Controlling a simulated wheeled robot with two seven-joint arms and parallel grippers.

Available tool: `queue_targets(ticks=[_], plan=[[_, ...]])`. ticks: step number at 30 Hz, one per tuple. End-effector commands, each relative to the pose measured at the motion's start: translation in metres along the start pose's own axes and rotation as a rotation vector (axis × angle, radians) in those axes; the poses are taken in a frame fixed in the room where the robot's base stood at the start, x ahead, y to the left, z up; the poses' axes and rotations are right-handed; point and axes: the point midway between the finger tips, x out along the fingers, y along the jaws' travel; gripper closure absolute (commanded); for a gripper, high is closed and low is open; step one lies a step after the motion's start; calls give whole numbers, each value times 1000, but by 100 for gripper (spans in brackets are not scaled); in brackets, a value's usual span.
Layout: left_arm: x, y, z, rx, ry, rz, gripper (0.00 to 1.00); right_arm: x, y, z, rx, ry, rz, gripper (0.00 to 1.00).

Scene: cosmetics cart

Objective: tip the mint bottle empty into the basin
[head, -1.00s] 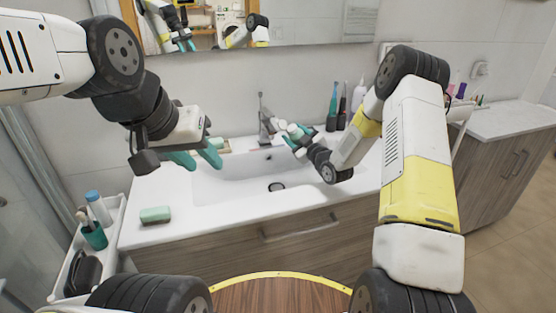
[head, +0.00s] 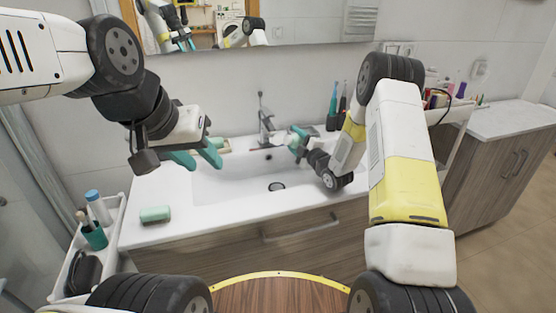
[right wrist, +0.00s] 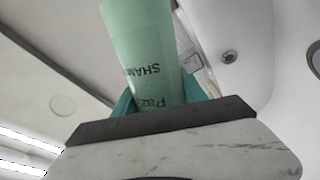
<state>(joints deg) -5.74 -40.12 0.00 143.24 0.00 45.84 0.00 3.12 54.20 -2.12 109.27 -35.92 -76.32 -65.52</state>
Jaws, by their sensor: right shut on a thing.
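The mint bottle (right wrist: 143,50), with dark lettering on its side, is gripped between the teal fingers of my right gripper (right wrist: 165,100) in the right wrist view. In the head view, my right gripper (head: 299,143) holds it over the back right of the white basin (head: 225,183), near the faucet. The bottle there is small and partly hidden by the fingers; it looks tipped over towards the left. Its mouth and any contents cannot be made out. My left gripper (head: 196,158) is open and empty above the basin's left side.
The faucet (head: 265,125) stands behind the basin, close to my right gripper. A caddy (head: 112,235) with a bottle and a cup stands at the left. Toothbrushes (head: 333,105) stand at the back right.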

Motion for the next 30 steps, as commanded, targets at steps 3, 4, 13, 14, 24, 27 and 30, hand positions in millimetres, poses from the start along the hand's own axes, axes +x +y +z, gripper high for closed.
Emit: queue_targets(ticks=[3, 4, 13, 14, 24, 27, 30], plan=[[0, 0, 0, 0, 0, 0, 61, 0, -7, 1, -77, 7, 2, 93], [0, 0, 0, 0, 0, 0, 61, 0, -6, -3, -95, 9, 2, 93], [0, 0, 0, 0, 0, 0, 61, 0, -8, -13, -282, 19, 2, 93], [0, 0, 0, 0, 0, 0, 61, 0, -9, -13, -296, 20, 2, 93], [0, 0, 0, 0, 0, 0, 61, 0, -10, -14, -400, 27, 3, 93], [0, 0, 0, 0, 0, 0, 61, -1, -9, -15, -417, 27, 3, 93], [0, 0, 0, 0, 0, 0, 61, -1, -8, -15, -432, 28, 3, 93]])
